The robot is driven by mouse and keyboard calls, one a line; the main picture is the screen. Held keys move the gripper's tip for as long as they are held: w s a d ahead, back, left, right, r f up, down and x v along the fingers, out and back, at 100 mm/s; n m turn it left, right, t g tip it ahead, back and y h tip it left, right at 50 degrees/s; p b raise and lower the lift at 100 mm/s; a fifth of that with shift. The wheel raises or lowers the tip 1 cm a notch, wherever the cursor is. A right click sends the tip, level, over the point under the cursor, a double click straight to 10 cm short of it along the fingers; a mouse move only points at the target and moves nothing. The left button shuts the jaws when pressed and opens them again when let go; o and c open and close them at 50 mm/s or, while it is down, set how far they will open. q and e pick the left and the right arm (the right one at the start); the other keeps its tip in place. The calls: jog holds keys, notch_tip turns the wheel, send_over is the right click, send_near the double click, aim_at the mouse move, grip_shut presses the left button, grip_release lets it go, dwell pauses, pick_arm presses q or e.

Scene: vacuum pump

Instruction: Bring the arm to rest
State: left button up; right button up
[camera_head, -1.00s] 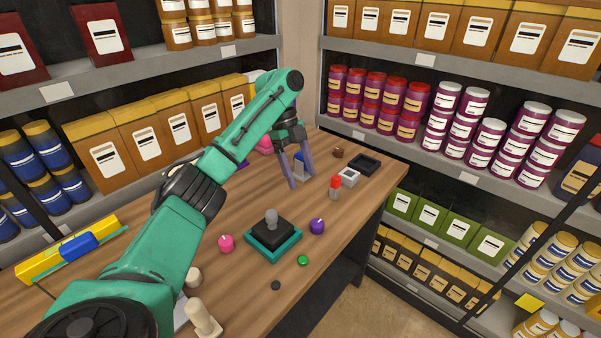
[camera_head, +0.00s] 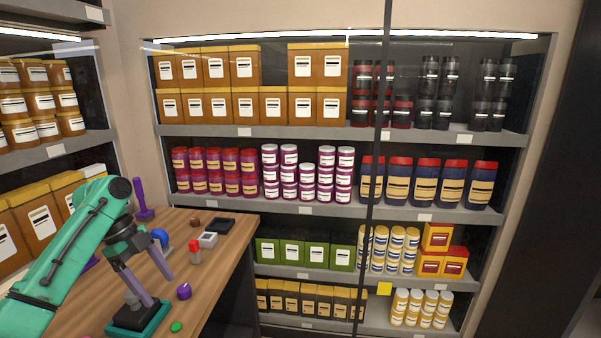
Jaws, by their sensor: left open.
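My left arm comes in from the left of the head view over the wooden table (camera_head: 225,262). My left gripper (camera_head: 157,290) points down with its two grey-purple fingers spread apart and nothing between them. It is above or in front of a black block on a teal base (camera_head: 150,331), which it partly overlaps. I cannot tell whether it touches the block. My right gripper is not in view.
A purple knob (camera_head: 184,291), a green button (camera_head: 176,327), a red-capped bottle (camera_head: 195,252), a grey box (camera_head: 207,240), a black tray (camera_head: 226,226) and a purple upright tool (camera_head: 143,200) are on the table. Stocked shelves (camera_head: 330,210) stand behind and to the right.

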pick_arm(q)
jog(key=d+f+n+y, duration=0.2)
jog(key=d+f, duration=0.3)
jog(key=f, duration=0.6)
jog(key=s+d+f+n+t, duration=0.2)
jog(key=s+d+f+n, duration=0.4)
jog(key=s+d+f, duration=0.5)
jog(key=s+a+n+t+y, duration=0.2)
jog(key=s+a+n, duration=0.5)
jog(key=s+n, duration=0.25)
jog(key=s+a+f+g, duration=0.1)
jog(key=s+f, duration=0.1)
jog(key=f, duration=0.9)
jog(key=s+f, duration=0.2)
jog(key=f, duration=0.9)
jog(key=s+a+f+g, duration=0.1)
jog(key=s+a+f, duration=0.2)
jog(key=s+f, duration=1.2)
jog(key=shift+s, duration=0.8)
jog(key=shift+c, duration=0.3)
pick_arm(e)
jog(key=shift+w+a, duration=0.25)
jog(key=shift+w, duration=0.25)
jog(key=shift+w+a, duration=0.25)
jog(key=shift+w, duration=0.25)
